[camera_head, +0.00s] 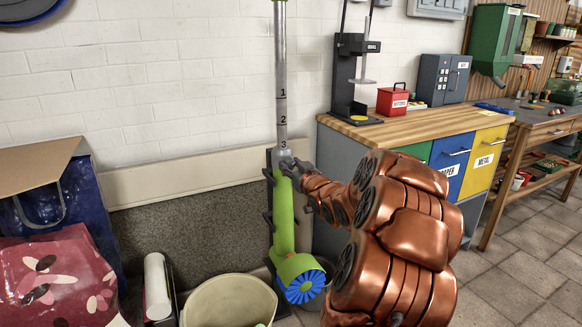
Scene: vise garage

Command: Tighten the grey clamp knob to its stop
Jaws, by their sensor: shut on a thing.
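A green string trimmer (284,215) stands upright against the wall in a dark holder, with a blue fan-shaped piece at its lower end. My gripper (288,165) is at this collar, reaching in from the right, and is shut on the grey clamp knob. The knob is small and mostly hidden by the dark fingers, so its turn cannot be read.
A cream bucket (230,302) stands on the floor below the trimmer. A wooden-topped workbench (415,130) with labelled bins is close on the right, behind my copper arm.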

